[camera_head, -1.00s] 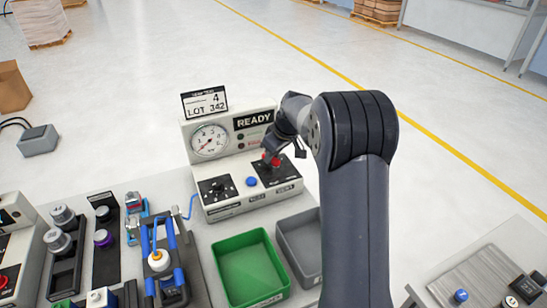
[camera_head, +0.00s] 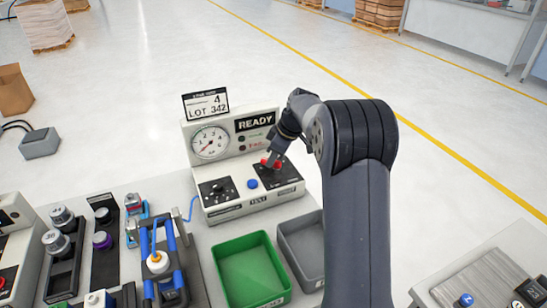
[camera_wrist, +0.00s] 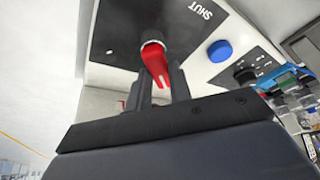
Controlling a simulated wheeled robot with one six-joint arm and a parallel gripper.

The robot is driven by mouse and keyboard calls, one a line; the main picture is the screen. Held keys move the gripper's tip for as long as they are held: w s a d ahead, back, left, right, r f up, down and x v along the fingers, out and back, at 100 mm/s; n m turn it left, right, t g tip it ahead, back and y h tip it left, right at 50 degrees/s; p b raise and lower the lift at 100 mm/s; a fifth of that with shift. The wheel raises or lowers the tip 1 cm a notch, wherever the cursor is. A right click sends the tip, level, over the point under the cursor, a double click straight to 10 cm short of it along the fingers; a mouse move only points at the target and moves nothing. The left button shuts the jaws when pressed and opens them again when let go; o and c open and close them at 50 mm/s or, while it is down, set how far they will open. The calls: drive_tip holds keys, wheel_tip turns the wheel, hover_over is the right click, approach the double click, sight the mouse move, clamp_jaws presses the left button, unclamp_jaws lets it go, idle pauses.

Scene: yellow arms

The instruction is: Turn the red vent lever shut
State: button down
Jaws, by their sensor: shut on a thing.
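The red vent lever (camera_head: 278,165) sits on a black plate at the right of a pale test box (camera_head: 228,208). In the wrist view the red lever (camera_wrist: 154,61) rises from a round collar and points toward my gripper. My gripper (camera_head: 272,160) is at the lever in the head view. In the wrist view my gripper (camera_wrist: 161,83) has its two fingers closed around the lever, one on each side. The word SHUT (camera_wrist: 201,9) is printed on the plate, to the right of the lever there. The fingers partly hide the lever in the head view.
A blue button (camera_head: 252,184) and a black-plated control (camera_head: 217,191) lie left of the lever. A gauge (camera_head: 210,142) and a READY display stand behind. Green (camera_head: 250,270) and grey (camera_head: 301,250) bins stand in front. Blue clamps and other fixtures fill the left.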

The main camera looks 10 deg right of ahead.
drive_tip(key=c, duration=1.3)
unclamp_jaws()
drive_tip(key=v, duration=1)
drive_tip(key=shift+s+d+r+b, duration=0.1)
drive_tip(key=shift+d+r+b, duration=0.1)
drive_tip(key=shift+r+b, duration=0.15)
drive_tip(key=x, duration=1.1)
drive_tip(key=shift+p, duration=0.35)
drive_tip(key=shift+r, duration=0.1)
